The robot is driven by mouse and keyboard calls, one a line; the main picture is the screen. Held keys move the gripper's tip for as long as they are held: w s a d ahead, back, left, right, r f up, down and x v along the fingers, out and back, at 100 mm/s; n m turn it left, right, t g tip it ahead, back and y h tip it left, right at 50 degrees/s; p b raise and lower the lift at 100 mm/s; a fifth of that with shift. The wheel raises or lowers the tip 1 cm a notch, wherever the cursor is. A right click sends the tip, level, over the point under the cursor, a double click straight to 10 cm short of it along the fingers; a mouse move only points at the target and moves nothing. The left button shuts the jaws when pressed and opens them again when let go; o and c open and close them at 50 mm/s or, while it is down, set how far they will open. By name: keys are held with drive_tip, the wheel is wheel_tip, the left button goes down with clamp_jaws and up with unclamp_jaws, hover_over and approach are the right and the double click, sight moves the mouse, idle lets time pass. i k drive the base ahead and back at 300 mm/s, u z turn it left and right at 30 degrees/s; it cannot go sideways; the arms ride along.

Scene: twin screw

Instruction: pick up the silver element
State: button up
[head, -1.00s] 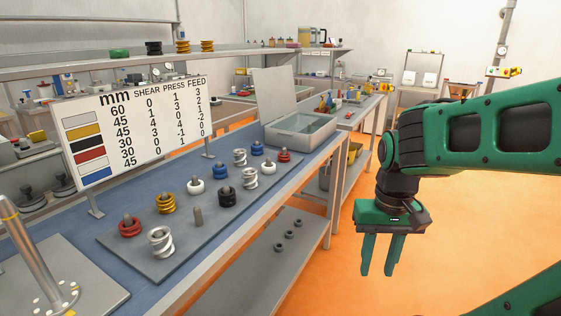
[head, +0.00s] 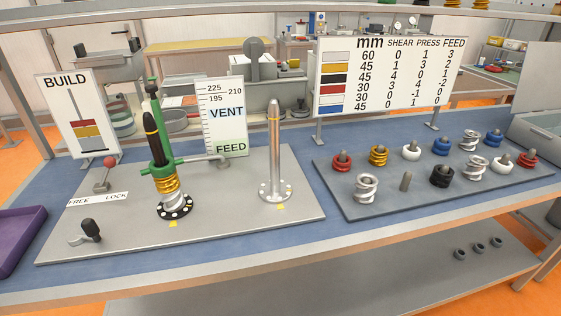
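Silver coil-shaped elements stand on pegs on the grey tray (head: 345,204). One silver element (head: 366,188) is at the front left, another (head: 472,167) is right of the middle, and a third (head: 475,140) is at the back. Each is a bright open spiral. On the left fixture, a pale element (head: 173,204) sits at the foot of a shaft, under a gold element (head: 167,184). My gripper is outside the head view, so its relation to the silver elements is hidden.
A bare metal shaft (head: 275,150) stands upright on the fixture plate (head: 236,222). A BUILD sign (head: 78,116), a purple tray (head: 18,238) and a parts chart (head: 382,78) surround them.

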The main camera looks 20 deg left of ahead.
sight(365, 193)
drive_tip(key=u, duration=0.95)
drive_tip(key=i, duration=0.4)
drive_tip(key=u, duration=0.6)
